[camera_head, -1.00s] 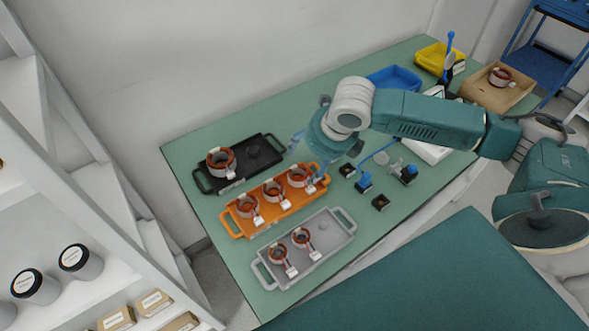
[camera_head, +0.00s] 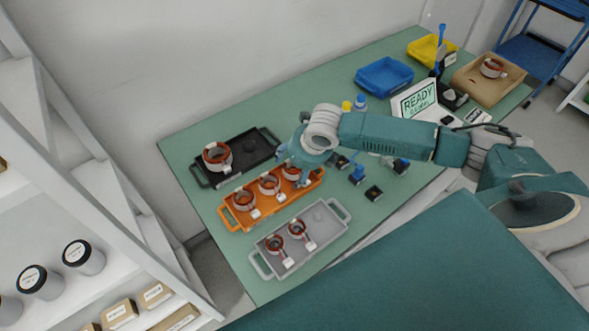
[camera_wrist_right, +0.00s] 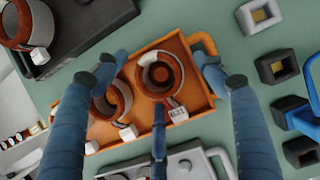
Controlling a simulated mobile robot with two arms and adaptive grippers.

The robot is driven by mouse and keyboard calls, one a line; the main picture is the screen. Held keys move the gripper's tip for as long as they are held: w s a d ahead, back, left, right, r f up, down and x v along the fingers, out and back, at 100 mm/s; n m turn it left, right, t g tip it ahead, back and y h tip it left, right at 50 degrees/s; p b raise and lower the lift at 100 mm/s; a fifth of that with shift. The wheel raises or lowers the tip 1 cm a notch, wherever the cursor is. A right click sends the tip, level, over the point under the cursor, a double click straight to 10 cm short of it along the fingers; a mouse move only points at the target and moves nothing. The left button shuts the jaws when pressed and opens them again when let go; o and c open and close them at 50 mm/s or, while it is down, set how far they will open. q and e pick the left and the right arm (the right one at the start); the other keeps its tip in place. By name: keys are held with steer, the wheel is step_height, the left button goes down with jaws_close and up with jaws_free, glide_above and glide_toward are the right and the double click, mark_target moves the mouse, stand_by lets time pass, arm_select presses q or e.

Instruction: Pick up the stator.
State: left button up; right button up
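Copper-wound stators with white tags sit in trays on the green table. The orange tray (camera_head: 282,207) holds three: a left one (camera_head: 244,199), a middle one (camera_head: 269,184) and a right one (camera_head: 290,171), partly hidden by my right gripper (camera_head: 294,167). In the right wrist view, my right gripper (camera_wrist_right: 157,70) has its blue fingers spread around the right stator (camera_wrist_right: 146,82), open with nothing held. The middle stator (camera_wrist_right: 120,97) is partly behind the left finger. Whether the fingers touch the stator is unclear. My left gripper is not in view.
A black tray (camera_head: 262,136) with one stator and a grey tray (camera_head: 330,228) with two flank the orange one. Small dark blocks (camera_head: 373,193) and blue parts (camera_head: 357,174) lie to the right.

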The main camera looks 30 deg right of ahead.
steer(key=c, duration=1.3)
steer(key=shift+r, duration=0.1)
steer(key=shift+c, duration=0.8)
